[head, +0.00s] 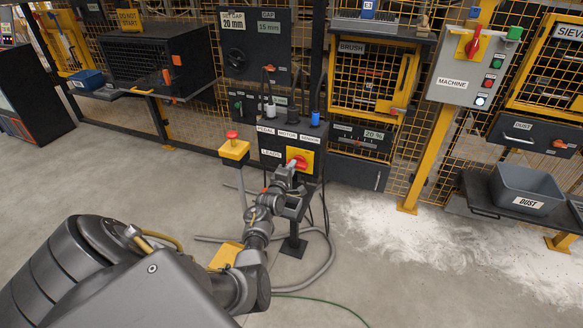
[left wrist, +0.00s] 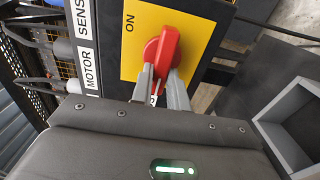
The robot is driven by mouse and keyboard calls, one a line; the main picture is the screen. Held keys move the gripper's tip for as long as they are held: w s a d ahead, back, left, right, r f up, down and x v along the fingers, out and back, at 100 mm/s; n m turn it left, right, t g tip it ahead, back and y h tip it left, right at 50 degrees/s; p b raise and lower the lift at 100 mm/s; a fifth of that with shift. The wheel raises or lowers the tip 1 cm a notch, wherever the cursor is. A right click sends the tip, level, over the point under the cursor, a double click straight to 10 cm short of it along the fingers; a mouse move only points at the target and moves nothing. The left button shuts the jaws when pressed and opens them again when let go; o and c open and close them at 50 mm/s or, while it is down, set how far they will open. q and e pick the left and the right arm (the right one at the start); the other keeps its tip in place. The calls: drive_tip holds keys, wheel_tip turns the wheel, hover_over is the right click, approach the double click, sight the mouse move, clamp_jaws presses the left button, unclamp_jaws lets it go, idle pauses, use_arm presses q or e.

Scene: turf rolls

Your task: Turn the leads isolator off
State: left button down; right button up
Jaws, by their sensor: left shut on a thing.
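The leads isolator is a red rotary handle on a yellow plate (head: 306,156) at the right of a dark box labelled LEADS (head: 271,153). In the left wrist view the red handle (left wrist: 168,45) stands out from the yellow plate (left wrist: 190,20). The word ON is printed on the plate, left of the handle in that view. My left gripper (head: 291,171) is at the handle. Its fingers (left wrist: 160,84) are shut on the handle's near end, one on each side, partly hiding it. My right gripper is not in view.
A grey MACHINE panel (head: 462,84) with another red switch is at right. Hoses lie on the floor beside the stand; pale dust lies right.

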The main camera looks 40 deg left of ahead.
use_arm(q)
drive_tip(key=shift+a, duration=0.1)
idle(0.4)
drive_tip(key=c, duration=1.4)
unclamp_jaws()
drive_tip(key=shift+o, duration=0.2)
drive_tip(key=p+v, duration=0.1)
drive_tip(key=v, duration=1)
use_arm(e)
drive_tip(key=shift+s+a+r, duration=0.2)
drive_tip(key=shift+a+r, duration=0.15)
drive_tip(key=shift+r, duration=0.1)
use_arm(q)
drive_tip(key=shift+w, duration=0.1)
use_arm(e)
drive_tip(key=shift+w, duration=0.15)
